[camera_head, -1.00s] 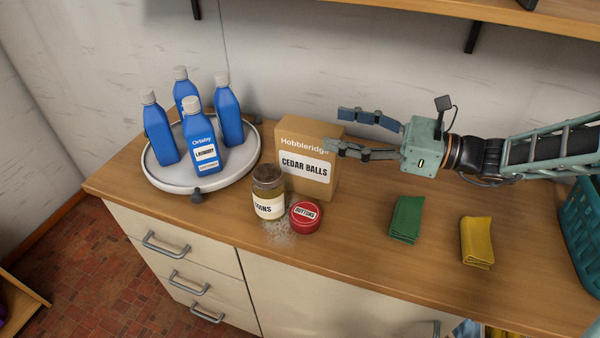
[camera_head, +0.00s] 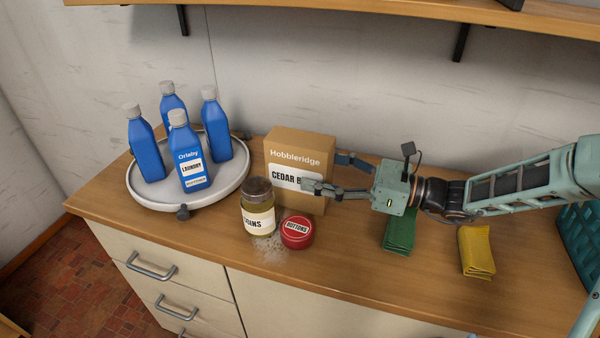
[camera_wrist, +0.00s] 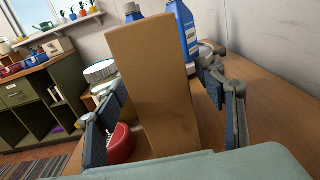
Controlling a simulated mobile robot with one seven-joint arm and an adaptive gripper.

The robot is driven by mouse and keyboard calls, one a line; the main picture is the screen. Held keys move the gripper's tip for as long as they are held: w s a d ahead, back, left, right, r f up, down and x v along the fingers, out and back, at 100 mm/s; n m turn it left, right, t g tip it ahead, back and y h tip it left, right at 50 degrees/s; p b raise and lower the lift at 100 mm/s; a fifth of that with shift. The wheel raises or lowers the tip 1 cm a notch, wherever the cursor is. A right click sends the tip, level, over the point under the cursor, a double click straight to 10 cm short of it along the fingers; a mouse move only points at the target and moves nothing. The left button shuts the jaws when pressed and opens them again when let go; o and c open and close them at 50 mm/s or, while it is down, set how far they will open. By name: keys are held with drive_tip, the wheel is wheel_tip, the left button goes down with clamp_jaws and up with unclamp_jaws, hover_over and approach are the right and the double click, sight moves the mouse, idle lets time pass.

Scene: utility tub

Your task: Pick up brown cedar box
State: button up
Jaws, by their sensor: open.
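The brown cedar box (camera_head: 297,158) stands upright on the wooden counter, its label reading "CEDAR B..." with the rest covered by a finger of my gripper. My gripper (camera_head: 332,174) is open at the box's right side, one finger in front of the box and the other behind its right edge. In the wrist view the box (camera_wrist: 158,85) stands between the two open fingers (camera_wrist: 165,115). I cannot tell whether either finger touches it.
A jar (camera_head: 258,207) and a red buttons tin (camera_head: 297,232) stand close in front of the box. Blue bottles stand on a white turntable (camera_head: 223,190) to the left. Green (camera_head: 399,236) and yellow (camera_head: 477,250) cloths lie to the right. A wall shelf (camera_head: 350,18) is above.

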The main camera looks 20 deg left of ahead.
sight(300, 165)
drive_tip(key=a, duration=0.4)
drive_tip(key=shift+s+a+b, duration=0.15)
drive_tip(key=shift+a+b, duration=0.1)
drive_tip(key=shift+b, duration=0.15)
drive_tip(key=c, duration=1.5)
